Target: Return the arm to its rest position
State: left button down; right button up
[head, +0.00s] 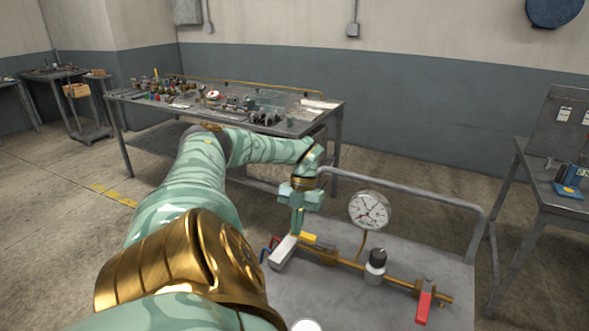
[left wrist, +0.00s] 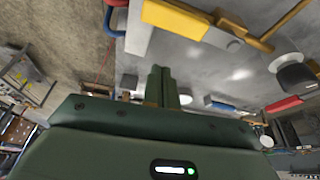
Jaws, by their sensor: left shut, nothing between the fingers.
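My left arm reaches in from the lower left of the head view, bends at the elbow and points down over a grey cart top (head: 340,300). My left gripper (head: 296,230) hangs just above a pale grey block (head: 283,252) at the left of a brass pipe assembly; whether it touches the block I cannot tell. In the left wrist view the two fingers of the left gripper (left wrist: 165,82) are together with nothing between them. The yellow lever (left wrist: 185,20) and the pale block (left wrist: 139,28) show beyond the fingertips. My right gripper is not in view.
The pipe carries a round gauge (head: 369,210), a black knob (head: 377,256) and a red lever (head: 424,305). A grey rail (head: 420,195) rises behind them. A cluttered workbench (head: 330,112) stands behind my arm; another table (head: 545,195) is at right.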

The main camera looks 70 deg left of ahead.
pick_arm(q)
jog(key=v, duration=0.5)
jog(key=shift+d+r, duration=0.15)
jog(key=shift+d, duration=0.05)
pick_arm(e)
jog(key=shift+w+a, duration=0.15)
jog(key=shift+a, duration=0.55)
pick_arm(q)
jog(key=shift+s, duration=0.1)
